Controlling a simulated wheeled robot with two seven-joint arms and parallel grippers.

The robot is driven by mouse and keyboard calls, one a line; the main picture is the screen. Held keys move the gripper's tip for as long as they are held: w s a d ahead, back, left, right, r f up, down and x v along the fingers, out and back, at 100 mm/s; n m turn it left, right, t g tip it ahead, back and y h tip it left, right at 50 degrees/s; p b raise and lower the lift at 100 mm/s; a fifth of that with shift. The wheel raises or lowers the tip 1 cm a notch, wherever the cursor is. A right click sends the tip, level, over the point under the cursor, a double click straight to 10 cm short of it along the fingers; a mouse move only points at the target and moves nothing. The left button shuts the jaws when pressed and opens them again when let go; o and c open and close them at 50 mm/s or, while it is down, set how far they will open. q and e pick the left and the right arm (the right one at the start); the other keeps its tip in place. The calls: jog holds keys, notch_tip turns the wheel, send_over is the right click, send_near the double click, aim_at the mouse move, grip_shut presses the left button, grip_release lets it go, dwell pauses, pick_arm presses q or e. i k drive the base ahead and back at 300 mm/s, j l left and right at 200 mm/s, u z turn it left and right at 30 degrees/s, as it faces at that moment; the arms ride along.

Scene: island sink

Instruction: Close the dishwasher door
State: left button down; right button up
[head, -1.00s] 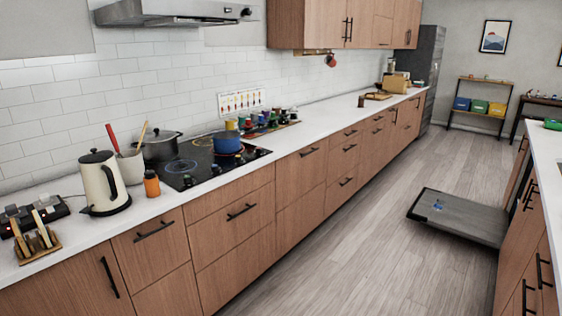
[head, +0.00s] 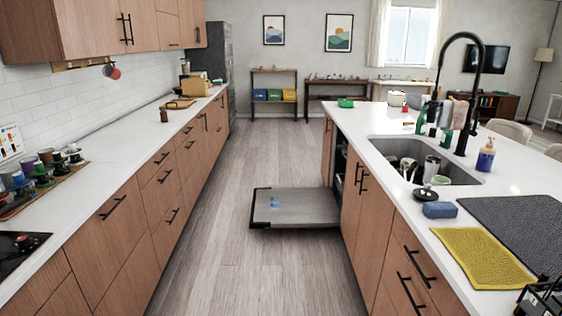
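The dishwasher door (head: 300,207) is folded down flat, low over the floor, and reaches out from the island into the aisle. Its inner face is grey, with a small blue spot near its left end. The dark dishwasher opening (head: 339,155) shows as a narrow strip in the island's side. The inside is mostly hidden by the steep viewing angle. Neither of my grippers is in the head view.
The island (head: 407,225) with its sink (head: 425,160) stands on the right. The cabinet row with its counter (head: 125,150) runs along the left. Bare wooden floor (head: 215,270) lies between them, with a clear strip left of the lowered door.

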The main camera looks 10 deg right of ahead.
aim_at(299, 207)
jog(key=i+z, duration=0.25)
jog(key=i, duration=2.05)
jog(key=i+j+z, duration=0.4)
jog(key=i, duration=0.2)
jog(key=i+j+z, duration=0.4)
jog(key=i, duration=0.15)
jog(key=i+j+z, duration=0.7)
jog(key=j, duration=0.25)
jog(key=j+z, duration=0.25)
jog(key=j, duration=0.35)
jog(key=i+j+z, duration=0.1)
jog(key=j+z, duration=0.2)
jog(key=j, duration=0.3)
